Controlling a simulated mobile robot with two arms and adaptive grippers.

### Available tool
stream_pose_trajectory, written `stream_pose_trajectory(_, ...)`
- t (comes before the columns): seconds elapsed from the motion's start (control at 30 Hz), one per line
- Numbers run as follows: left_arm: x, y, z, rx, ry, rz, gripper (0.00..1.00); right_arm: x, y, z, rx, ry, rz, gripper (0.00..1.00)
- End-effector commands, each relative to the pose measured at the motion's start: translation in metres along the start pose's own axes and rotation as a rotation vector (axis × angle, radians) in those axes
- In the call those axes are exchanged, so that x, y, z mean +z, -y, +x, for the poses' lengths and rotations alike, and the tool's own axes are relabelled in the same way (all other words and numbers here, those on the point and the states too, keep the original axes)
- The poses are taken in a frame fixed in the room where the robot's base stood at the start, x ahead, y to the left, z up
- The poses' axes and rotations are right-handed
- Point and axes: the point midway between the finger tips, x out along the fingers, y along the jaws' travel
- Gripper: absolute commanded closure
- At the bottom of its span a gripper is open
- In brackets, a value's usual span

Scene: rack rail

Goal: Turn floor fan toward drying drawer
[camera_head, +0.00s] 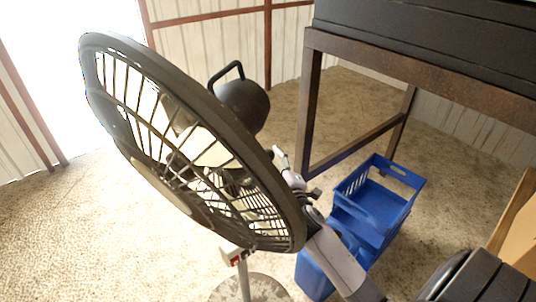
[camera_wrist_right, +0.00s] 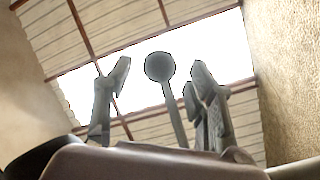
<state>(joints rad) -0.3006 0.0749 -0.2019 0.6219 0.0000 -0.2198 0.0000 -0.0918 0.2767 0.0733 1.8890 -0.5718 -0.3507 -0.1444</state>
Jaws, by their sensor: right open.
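The floor fan (camera_head: 190,150) fills the middle of the head view, with a round dark cage and a pale stand pole (camera_head: 244,278). Its cage is tilted and faces the lower left. Its dark motor housing (camera_head: 243,105) and loop handle stick out behind. My right gripper (camera_head: 297,174) is open behind the cage's right rim, partly hidden by it. In the right wrist view, a grey rod with a round end (camera_wrist_right: 160,68) shows between the open fingers (camera_wrist_right: 160,100); I cannot tell what it belongs to. A dark box (camera_head: 430,45), possibly the drawer, is at upper right. My left gripper is not in view.
The dark box rests on a brown metal frame (camera_head: 310,100). Blue crates (camera_head: 378,200) stand on the floor beside my right arm. A wooden piece (camera_head: 515,225) is at the right edge. Carpeted floor (camera_head: 70,230) is clear at left.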

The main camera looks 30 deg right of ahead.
Motion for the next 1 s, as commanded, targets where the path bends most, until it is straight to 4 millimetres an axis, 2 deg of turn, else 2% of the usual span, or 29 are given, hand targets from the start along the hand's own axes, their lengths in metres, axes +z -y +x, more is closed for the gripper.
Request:
stream_pose_trajectory(0.1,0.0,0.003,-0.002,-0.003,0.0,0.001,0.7,0.0,-0.001,0.018,0.001,-0.001,-0.001,0.49)
stream_pose_trajectory(0.23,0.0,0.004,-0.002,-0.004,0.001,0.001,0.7,0.0,0.0,0.03,0.0,0.0,0.0,0.49)
stream_pose_trajectory(0.6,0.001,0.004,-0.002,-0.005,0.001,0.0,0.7,0.0,0.0,0.035,0.0,0.0,0.0,0.49)
stream_pose_trajectory(1.0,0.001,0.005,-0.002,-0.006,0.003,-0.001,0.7,0.0,0.0,0.034,0.0,0.0,0.0,0.75)
